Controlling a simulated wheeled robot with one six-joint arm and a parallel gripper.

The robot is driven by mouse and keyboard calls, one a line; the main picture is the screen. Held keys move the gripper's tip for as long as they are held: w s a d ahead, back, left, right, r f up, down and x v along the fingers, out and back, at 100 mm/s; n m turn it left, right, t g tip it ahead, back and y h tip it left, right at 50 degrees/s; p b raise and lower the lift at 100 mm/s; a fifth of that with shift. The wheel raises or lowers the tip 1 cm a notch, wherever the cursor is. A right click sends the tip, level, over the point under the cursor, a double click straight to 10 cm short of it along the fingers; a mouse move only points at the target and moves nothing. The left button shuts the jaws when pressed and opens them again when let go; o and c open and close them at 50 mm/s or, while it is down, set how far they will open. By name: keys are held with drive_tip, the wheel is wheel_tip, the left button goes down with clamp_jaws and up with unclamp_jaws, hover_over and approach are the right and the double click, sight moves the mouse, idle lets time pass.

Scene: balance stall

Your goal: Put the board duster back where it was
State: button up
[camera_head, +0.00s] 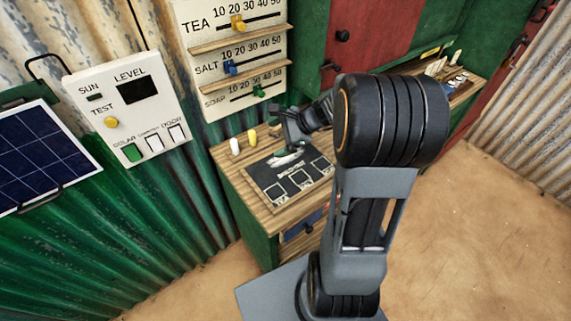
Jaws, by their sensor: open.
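A black board (264,176) with white lettering and several outlined squares lies on the wooden counter. A small pale and green item (287,158) lies on its upper part; it may be the board duster, but it is too small and partly covered to be sure. My gripper (291,140) is open just above and behind this item, with its fingers pointing down. I cannot tell whether the fingers touch it. My arm hides the right part of the board and counter.
A white piece (235,147) and a yellow piece (252,136) stand on the counter left of my gripper. The slider panel (232,50) rises behind. A white switch box (128,108) and solar panel (40,155) are on the left wall. Several small items stand on the far right counter (465,88).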

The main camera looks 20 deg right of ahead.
drive_tip(key=s+a+r+n+g+h, duration=0.1)
drive_tip(key=s+a+r+n+h, duration=0.1)
drive_tip(key=s+n, duration=0.6)
drive_tip(key=s+a+r+n+h, duration=0.2)
drive_tip(key=s+a+n+h, duration=0.2)
drive_tip(key=s+n, duration=0.4)
drive_tip(key=shift+n+g+h, duration=0.4)
drive_tip(key=shift+n+h, duration=0.5)
drive_tip(key=shift+n, duration=0.5)
drive_tip(key=shift+r, duration=0.15)
